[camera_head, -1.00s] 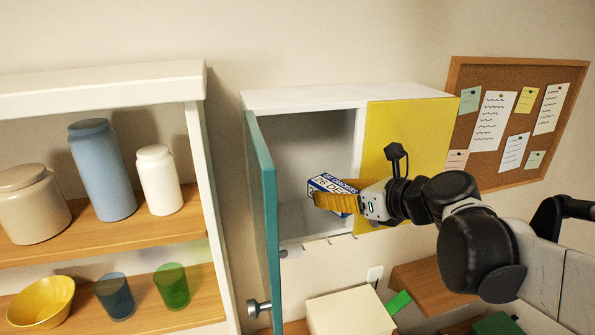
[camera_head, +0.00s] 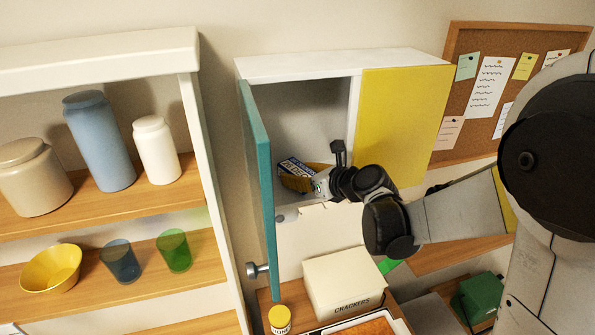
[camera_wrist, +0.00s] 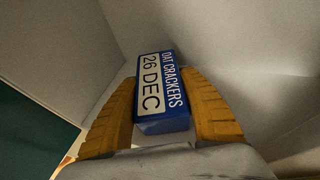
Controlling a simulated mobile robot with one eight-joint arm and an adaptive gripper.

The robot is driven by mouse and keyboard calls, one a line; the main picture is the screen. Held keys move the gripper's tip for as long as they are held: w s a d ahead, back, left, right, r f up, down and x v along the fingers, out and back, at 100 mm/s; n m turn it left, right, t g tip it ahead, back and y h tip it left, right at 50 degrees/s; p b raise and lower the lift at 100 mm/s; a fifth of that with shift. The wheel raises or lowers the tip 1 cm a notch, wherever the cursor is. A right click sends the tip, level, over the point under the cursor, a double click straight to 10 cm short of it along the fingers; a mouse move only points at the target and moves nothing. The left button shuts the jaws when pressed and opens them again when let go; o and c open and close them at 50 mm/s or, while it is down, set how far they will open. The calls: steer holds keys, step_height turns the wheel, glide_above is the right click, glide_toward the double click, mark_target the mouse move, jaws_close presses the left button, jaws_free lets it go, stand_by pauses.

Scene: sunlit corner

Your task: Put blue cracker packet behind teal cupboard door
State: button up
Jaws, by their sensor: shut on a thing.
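The blue cracker packet (camera_head: 292,170), with a white label, is inside the open left compartment of the wall cupboard (camera_head: 300,65). In the wrist view the packet (camera_wrist: 161,88) reads "OAT CRACKERS 26 DEC" and sits between two yellow fingers. My gripper (camera_head: 300,184) is shut on it, and the fingers partly hide it in the head view. In the wrist view my gripper (camera_wrist: 162,110) points into the pale interior. The teal door (camera_head: 258,180) stands wide open at the left; its dark inner side (camera_wrist: 30,130) shows in the wrist view. I cannot tell whether the packet touches the cupboard floor.
A yellow door (camera_head: 400,120) closes the cupboard's right half. A white shelf unit (camera_head: 200,130) with jars and cups stands at the left. Below are a cream crackers box (camera_head: 342,283) and a small yellow jar (camera_head: 280,318). A cork board (camera_head: 450,110) hangs at the right.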

steer(key=shift+s+f, duration=0.1)
steer(key=shift+f, duration=0.05)
steer(key=shift+f+b, duration=0.2)
steer(key=shift+b, duration=0.1)
steer(key=o, duration=1.3)
steer(key=shift+c, duration=0.2)
steer(key=shift+r, duration=0.15)
